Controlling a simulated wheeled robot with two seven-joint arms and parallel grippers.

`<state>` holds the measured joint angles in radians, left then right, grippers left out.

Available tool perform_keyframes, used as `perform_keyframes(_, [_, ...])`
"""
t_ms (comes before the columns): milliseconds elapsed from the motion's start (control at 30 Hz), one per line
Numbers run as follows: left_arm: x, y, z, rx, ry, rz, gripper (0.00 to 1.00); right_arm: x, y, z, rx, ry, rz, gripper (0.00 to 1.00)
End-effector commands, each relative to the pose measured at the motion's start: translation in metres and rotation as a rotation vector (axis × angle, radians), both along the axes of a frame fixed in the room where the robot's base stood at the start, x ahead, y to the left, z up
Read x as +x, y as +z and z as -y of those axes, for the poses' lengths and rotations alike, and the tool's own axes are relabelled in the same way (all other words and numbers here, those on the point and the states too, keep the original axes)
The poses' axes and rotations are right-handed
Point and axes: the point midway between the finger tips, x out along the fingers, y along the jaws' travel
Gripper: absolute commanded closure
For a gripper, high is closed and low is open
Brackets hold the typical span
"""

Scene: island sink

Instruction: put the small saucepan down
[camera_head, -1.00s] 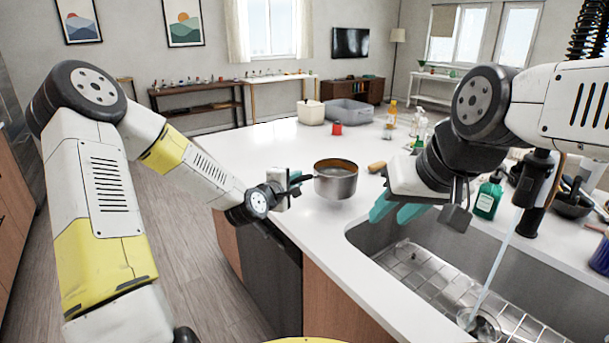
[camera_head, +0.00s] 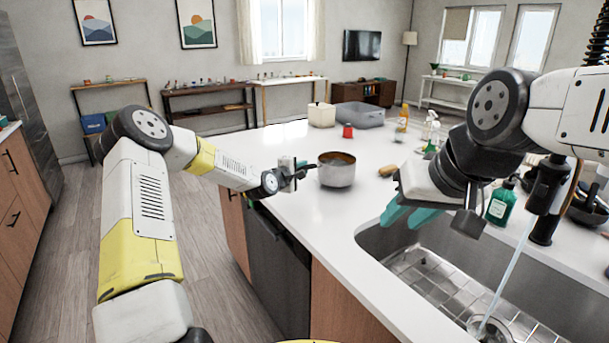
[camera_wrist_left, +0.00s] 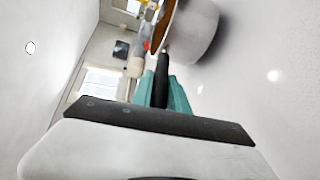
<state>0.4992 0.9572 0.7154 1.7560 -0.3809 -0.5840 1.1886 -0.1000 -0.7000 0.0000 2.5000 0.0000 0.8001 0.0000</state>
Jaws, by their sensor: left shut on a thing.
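The small saucepan (camera_head: 337,174) is a metal pot with a brownish inside, upright at the island counter's left part. In the head view I cannot tell whether its base touches the countertop. My left gripper (camera_head: 298,176) is at its left side, shut on its dark handle. In the left wrist view the black handle (camera_wrist_left: 161,82) runs between the teal fingers (camera_wrist_left: 178,96) to the saucepan (camera_wrist_left: 198,32), which is partly cut off at the top. My right gripper (camera_head: 408,212) is open and empty above the sink's near-left edge.
A red cup (camera_head: 347,131), a grey bin (camera_head: 360,116) and a white container (camera_head: 321,115) stand farther back. A small brown item (camera_head: 388,170) lies to the right. The sink (camera_head: 420,262) has running water; a green bottle (camera_head: 501,204) stands beside it.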

Motion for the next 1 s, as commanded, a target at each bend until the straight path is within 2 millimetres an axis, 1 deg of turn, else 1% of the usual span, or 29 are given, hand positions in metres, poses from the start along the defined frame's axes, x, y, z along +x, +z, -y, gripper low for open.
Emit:
perform_keyframes(100, [0.000, -0.016, 0.000, -0.003, 0.002, 0.002, 1.00, 0.000, 0.000, 0.000, 0.000, 0.000, 0.000, 0.64])
perform_keyframes(133, [0.000, -0.018, 0.000, -0.002, 0.001, 0.003, 1.00, 0.000, 0.000, 0.000, 0.000, 0.000, 0.000, 0.64])
perform_keyframes(500, [0.000, -0.022, 0.000, -0.003, 0.002, 0.004, 1.00, 0.000, 0.000, 0.000, 0.000, 0.000, 0.000, 0.64])
perform_keyframes(533, [0.000, -0.025, 0.000, -0.001, 0.001, 0.000, 0.78, 0.000, 0.000, 0.000, 0.000, 0.000, 0.000, 0.64])
perform_keyframes(633, [0.000, -0.025, 0.000, 0.000, 0.001, 0.001, 0.59, 0.000, 0.000, 0.000, 0.000, 0.000, 0.000, 0.64])
perform_keyframes(933, [0.000, -0.024, 0.000, 0.000, 0.001, 0.001, 0.58, 0.000, 0.000, 0.000, 0.000, 0.000, 0.000, 0.64])
perform_keyframes(1000, [0.000, -0.021, 0.000, 0.001, 0.001, 0.001, 0.58, 0.000, 0.000, 0.000, 0.000, 0.000, 0.000, 0.64])
